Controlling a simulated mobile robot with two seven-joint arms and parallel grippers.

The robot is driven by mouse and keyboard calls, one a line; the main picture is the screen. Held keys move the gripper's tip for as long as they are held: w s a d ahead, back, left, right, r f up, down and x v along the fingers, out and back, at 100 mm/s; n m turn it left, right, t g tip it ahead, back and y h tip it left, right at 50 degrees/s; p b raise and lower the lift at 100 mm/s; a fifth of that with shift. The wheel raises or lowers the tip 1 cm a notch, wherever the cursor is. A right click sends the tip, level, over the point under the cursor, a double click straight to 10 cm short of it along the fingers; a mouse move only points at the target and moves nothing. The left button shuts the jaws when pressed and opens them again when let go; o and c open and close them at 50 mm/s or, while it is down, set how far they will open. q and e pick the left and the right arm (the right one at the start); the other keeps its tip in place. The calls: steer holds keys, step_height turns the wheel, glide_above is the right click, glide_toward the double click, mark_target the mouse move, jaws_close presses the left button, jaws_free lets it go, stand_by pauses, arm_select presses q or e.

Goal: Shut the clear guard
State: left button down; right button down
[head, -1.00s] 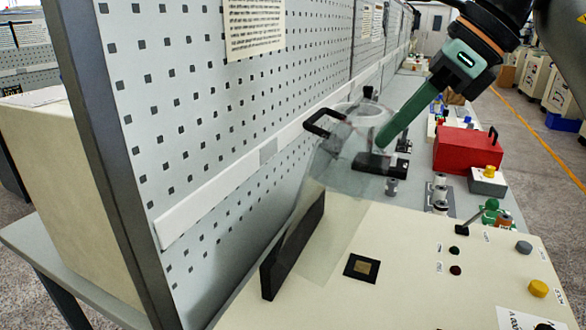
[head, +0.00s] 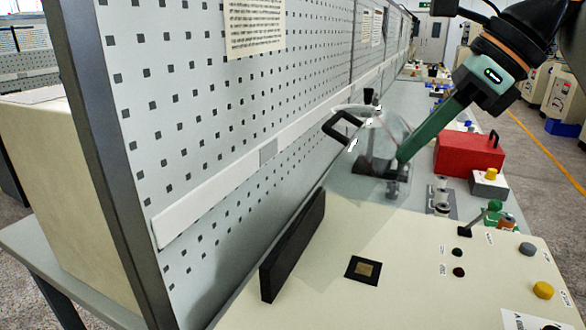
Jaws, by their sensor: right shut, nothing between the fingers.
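The clear guard (head: 372,205) is a see-through curved cover, faint against the cream bench unit. Its black handle (head: 343,129) is at the upper left, near the pegboard. The guard looks tilted up; its exact angle is hard to tell. My right gripper (head: 402,161) comes in from the upper right with its green fingers shut and empty. Its tips are by the guard's right side; I cannot tell whether they touch it. A dark spindle fixture (head: 372,166) shows around and behind the clear sheet. My left gripper is not in view.
A long black block (head: 292,246) stands on the cream panel (head: 400,285) left of a square inset (head: 362,270). Buttons and a small lever (head: 472,221) are at the right. A red box (head: 470,153) stands behind. The pegboard (head: 230,130) closes off the left.

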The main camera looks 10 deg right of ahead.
steer(key=shift+a+f, duration=0.1)
steer(key=shift+f, duration=0.25)
steer(key=shift+s+d+f+b, duration=0.3)
steer(key=shift+d+f+b, duration=0.2)
steer(key=shift+s+d+f+b, duration=0.3)
steer(key=shift+d+f+b, duration=0.15)
steer(key=shift+f, duration=0.05)
steer(key=shift+d, duration=0.1)
steer(key=shift+s+d+f+b, duration=0.3)
steer(key=shift+d+f+b, duration=0.2)
steer(key=shift+f, duration=0.2)
steer(key=shift+s+d+f+b, duration=0.25)
steer(key=shift+d+f+b, duration=0.1)
steer(key=shift+f+b, duration=0.3)
steer(key=shift+f, duration=0.1)
steer(key=shift+s+d+f+b, duration=0.25)
steer(key=shift+d+f+b, duration=0.1)
steer(key=shift+f+b, duration=0.3)
steer(key=shift+s+d+f+b, duration=0.2)
steer(key=shift+d+f+b, duration=0.2)
steer(key=shift+f, duration=0.4)
